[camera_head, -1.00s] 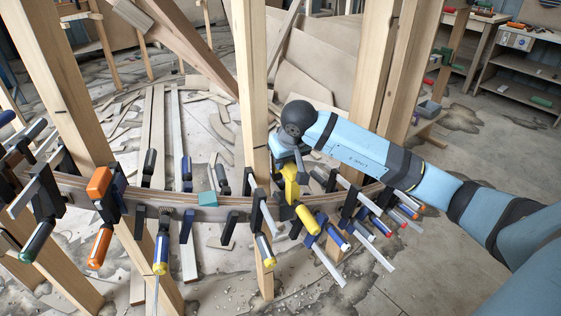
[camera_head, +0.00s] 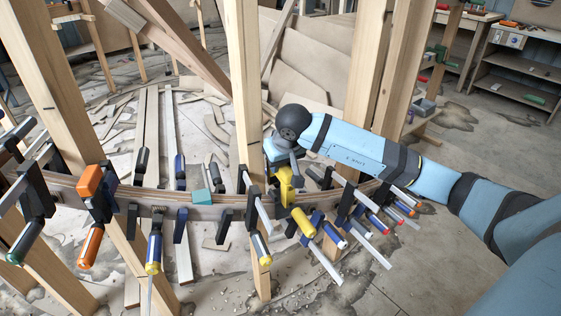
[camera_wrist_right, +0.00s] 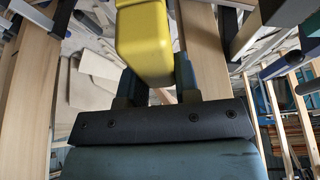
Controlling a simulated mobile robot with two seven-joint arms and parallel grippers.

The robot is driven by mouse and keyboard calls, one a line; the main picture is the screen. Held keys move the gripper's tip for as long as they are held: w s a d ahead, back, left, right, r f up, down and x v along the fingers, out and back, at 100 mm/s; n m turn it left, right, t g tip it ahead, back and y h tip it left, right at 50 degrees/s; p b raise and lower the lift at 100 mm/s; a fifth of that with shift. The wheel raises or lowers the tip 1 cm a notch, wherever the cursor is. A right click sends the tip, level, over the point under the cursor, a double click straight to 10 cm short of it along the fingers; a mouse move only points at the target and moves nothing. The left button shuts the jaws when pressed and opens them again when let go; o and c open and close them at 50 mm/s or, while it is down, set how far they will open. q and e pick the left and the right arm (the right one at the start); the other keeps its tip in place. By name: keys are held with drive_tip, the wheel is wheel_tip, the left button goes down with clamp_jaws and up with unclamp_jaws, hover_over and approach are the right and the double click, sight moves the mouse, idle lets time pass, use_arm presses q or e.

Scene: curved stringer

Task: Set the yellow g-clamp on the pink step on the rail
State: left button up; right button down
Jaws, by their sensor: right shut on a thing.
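The yellow g-clamp (camera_head: 286,186) is upright at the curved wooden rail (camera_head: 230,198), just right of the middle post. Its yellow handle (camera_head: 301,222) slants down in front of the rail. My right gripper (camera_head: 285,163) is above the rail and shut on the upper part of the clamp. In the right wrist view the yellow clamp body (camera_wrist_right: 145,40) sits between the fingers. I cannot tell whether the clamp touches the rail. No pink step can be made out; the gripper, clamp and neighbouring clamps cover part of the rail. My left gripper is not in view.
A black clamp (camera_head: 254,205) is close on the left, and several blue, red and black clamps crowd the right. An orange clamp (camera_head: 90,182) is at the left. The wooden post (camera_head: 243,80) rises behind.

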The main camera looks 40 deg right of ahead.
drive_tip(key=shift+r, duration=0.1)
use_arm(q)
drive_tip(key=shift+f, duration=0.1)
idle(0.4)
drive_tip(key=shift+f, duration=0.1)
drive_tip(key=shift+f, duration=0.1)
use_arm(e)
drive_tip(key=shift+f, duration=0.25)
use_arm(q)
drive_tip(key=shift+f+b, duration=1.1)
drive_tip(key=shift+b, duration=0.3)
use_arm(e)
drive_tip(key=shift+f, duration=1.55)
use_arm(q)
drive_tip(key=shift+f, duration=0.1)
use_arm(e)
drive_tip(key=shift+f, duration=0.1)
drive_tip(key=shift+f+b, duration=1.05)
drive_tip(key=shift+f, duration=0.25)
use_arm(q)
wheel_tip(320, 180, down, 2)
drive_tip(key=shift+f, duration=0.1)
use_arm(e)
drive_tip(key=shift+f, duration=0.1)
